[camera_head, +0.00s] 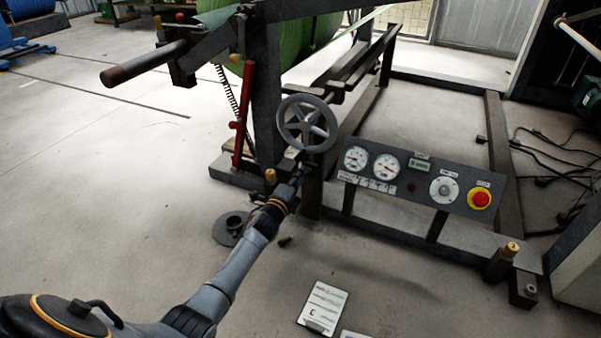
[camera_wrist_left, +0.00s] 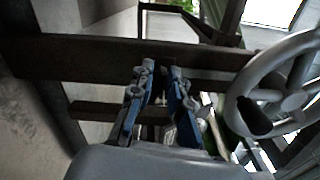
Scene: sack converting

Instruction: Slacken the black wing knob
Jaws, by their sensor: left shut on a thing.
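My left gripper (camera_head: 304,170) reaches up to the post just below the grey handwheel (camera_head: 307,123). In the left wrist view its two blue-sided fingers (camera_wrist_left: 160,78) point at a dark steel bar and stand close together. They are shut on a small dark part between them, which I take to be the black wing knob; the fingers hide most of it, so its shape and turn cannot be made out. The handwheel also shows at the right of the wrist view (camera_wrist_left: 238,112), beside the fingers. My right gripper is not in view.
A panel (camera_head: 408,182) with two gauges, a dial and a red emergency button (camera_head: 480,199) stands right of the gripper. A red lever (camera_head: 243,115) and spring are to the left. A round dark base (camera_head: 232,229) and printed sheets (camera_head: 322,307) lie on the floor.

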